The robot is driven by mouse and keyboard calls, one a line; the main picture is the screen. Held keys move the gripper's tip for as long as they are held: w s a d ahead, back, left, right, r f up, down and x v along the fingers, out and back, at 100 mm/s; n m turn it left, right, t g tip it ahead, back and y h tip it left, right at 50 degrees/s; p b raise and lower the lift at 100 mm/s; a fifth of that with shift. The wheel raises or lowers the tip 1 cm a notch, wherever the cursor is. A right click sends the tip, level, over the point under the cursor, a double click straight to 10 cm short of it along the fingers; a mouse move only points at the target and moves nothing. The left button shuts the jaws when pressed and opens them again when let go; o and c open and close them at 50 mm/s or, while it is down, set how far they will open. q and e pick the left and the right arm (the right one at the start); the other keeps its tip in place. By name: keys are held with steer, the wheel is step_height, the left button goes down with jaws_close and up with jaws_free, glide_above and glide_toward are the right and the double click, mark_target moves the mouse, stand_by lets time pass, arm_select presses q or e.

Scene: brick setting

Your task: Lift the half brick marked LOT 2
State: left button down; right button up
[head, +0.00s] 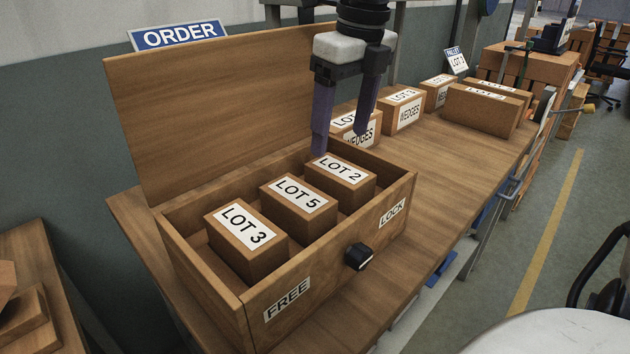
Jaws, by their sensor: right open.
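The half brick marked LOT 2 (341,179) sits in the open wooden box (345,244), at its far right end, label up. Half bricks marked LOT 5 (298,206) and LOT 3 (246,241) stand in a row beside it, to the left and nearer. My right gripper (340,143) points down with its fingers apart. Its fingertips are over the far right part of the box, close to the LOT 2 half brick, with nothing between them. I cannot tell the exact gap between fingertips and brick. My left gripper is not in view.
The box's raised lid (215,108) stands behind it, with an ORDER sign (180,34) above. A black knob (358,257) is on the box front, between FREE and LOCK labels. WEDGES boxes (404,111) stand behind on the bench. The bench right of the box is clear.

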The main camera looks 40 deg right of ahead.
mark_target(340, 169)
step_height(340, 169, down, 4)
steer(key=shift+s+f, duration=0.1)
steer(key=shift+f, duration=0.05)
steer(key=f, duration=0.5)
steer(key=shift+w+d, duration=0.1)
steer(key=shift+w, duration=0.1)
steer(key=shift+f, duration=0.15)
steer(key=c, duration=1.6)
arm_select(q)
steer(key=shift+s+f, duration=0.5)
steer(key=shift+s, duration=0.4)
arm_select(e)
steer(key=shift+w, duration=0.1)
steer(key=shift+c, duration=0.2)
